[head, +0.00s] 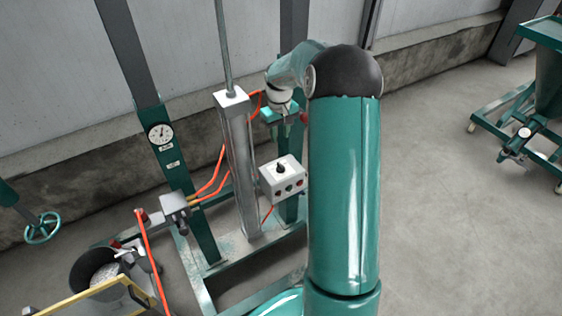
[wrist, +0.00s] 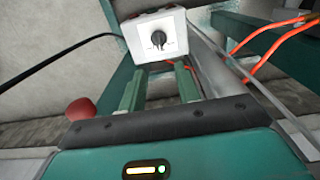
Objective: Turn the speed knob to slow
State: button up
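The speed knob (wrist: 158,38) is a small black knob on the face of a white control box (wrist: 141,48) in the wrist view. Its pointer direction is too small to tell. In the head view the knob (head: 281,169) sits on top of the white box (head: 268,182), which also has several small buttons on its front. My gripper (wrist: 160,75) shows in the wrist view with two green fingers spread apart, with nothing between them. The knob lies beyond the fingertips and apart from them.
A metal column (head: 240,165) stands left of the box, with orange hoses (head: 213,178) beside it. A green post carries a round gauge (head: 160,134). A bucket (head: 97,270) stands lower left. The floor at right is clear up to a green wheeled machine (head: 545,85).

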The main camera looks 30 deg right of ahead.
aim_at(281, 165)
jog(key=f, duration=1.4)
jog(key=shift+w+d+f, duration=0.1)
jog(key=shift+d+f, duration=0.15)
jog(key=shift+f, duration=0.05)
grip_shut()
